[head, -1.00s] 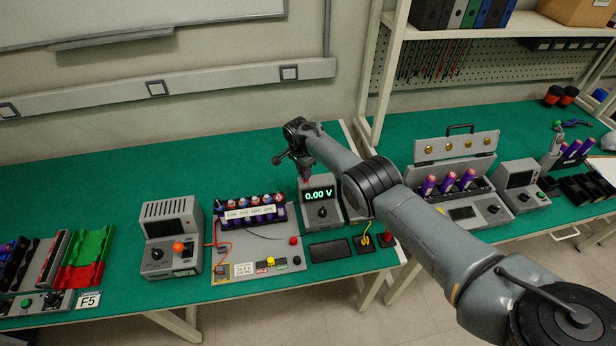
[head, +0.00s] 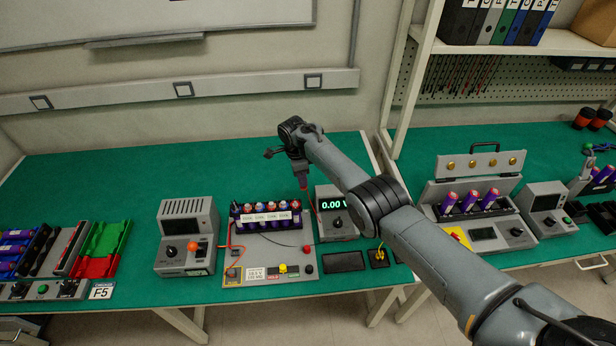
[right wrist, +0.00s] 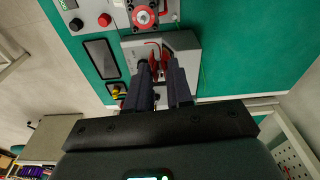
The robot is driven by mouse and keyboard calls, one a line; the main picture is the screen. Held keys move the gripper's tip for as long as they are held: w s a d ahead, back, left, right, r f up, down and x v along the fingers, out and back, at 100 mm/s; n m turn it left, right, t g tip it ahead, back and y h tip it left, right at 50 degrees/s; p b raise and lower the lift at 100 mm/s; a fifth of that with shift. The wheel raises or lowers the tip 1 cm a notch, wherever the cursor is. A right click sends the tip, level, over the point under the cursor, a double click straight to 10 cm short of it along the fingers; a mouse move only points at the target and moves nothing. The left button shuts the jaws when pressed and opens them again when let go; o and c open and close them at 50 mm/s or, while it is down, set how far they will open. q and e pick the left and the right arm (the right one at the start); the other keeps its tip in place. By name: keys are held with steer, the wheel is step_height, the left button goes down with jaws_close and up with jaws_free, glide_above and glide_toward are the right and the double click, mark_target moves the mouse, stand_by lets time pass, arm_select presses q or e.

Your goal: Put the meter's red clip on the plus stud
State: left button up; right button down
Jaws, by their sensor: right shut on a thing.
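The meter (head: 336,222) is a grey box with a green 0.00 V display, right of the row of purple cells (head: 267,222). My right gripper (head: 303,188) points down, just left of the meter's top, above the pack's right end. It is shut on the red clip (right wrist: 155,52), mostly hidden between the dark fingers in the right wrist view. A thin red lead (head: 313,202) runs from it towards the meter. In the right wrist view, a round metal stud in a red collar (right wrist: 143,15), apparently the plus stud, lies beyond the fingertips, apart from the clip. My left gripper is out of view.
The grey board (head: 245,272) carries a red knob (head: 307,249), a black knob (head: 309,269) and an orange lead. A dark pad (head: 344,261) and a yellow lead (head: 380,254) lie right of it. A grey supply box (head: 187,238) stands left. Green bench behind the cells is clear.

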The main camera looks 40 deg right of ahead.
steer(key=shift+m, duration=0.5)
steer(key=a+f+b, duration=0.1)
steer(key=b, duration=0.1)
steer(key=a+f+b, duration=0.2)
steer(key=b, duration=0.1)
steer(key=shift+w+a, duration=0.1)
steer(key=shift+a, duration=0.15)
steer(key=shift+r, duration=0.3)
steer(key=shift+p, duration=0.4)
steer(key=shift+w+a, duration=0.1)
steer(key=shift+p, duration=0.45)
steer(key=shift+f, duration=0.1)
steer(key=shift+f, duration=0.15)
